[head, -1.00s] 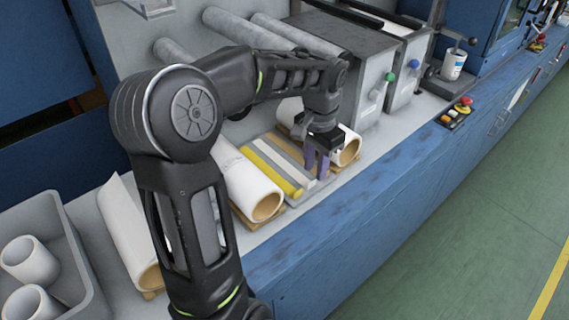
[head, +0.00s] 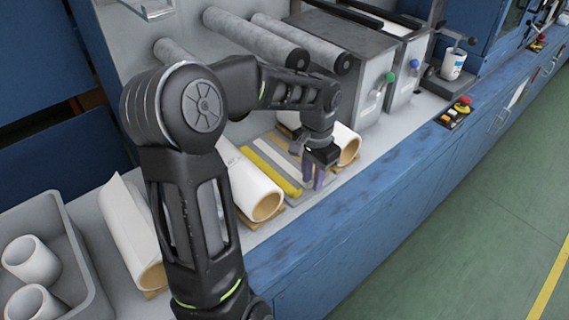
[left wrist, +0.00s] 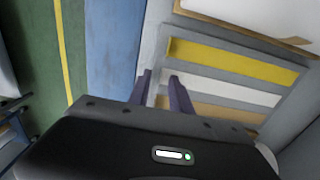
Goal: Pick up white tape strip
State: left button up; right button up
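The white tape strip (head: 279,155) lies in a shallow grey tray beside a yellow strip (head: 268,167). In the left wrist view the white strip (left wrist: 236,91) lies between the yellow strip (left wrist: 232,60) and a tan strip (left wrist: 212,112). My left gripper (head: 318,178) is over the front end of the tray, fingers pointing down. In the left wrist view the left gripper (left wrist: 160,77) has its two purple fingers apart with nothing visible between them, near the strips' ends. Whether the fingers touch the tray is unclear. My right gripper is not in view.
White rolls flank the tray, one on the left (head: 258,190) and one on the right (head: 348,143). A grey bin (head: 68,235) holds white cores. Grey rollers (head: 265,38) stick out above. A control box (head: 457,112) sits farther right. The counter's front edge is close.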

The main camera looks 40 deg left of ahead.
pick_arm(q)
grip_shut()
jog(key=shift+r, duration=0.1)
dwell(0.6)
jog(key=shift+d+r+b, duration=0.2)
jog(key=shift+r+b, duration=0.1)
jog(key=shift+r, duration=0.2)
notch_tip(320, 180, up, 6)
jog(key=s+d+b, duration=0.1)
jog(key=d+b, duration=0.2)
jog(key=d, duration=1.6)
jog(key=shift+s+d+b, duration=0.3)
jog(key=shift+s+b, duration=0.05)
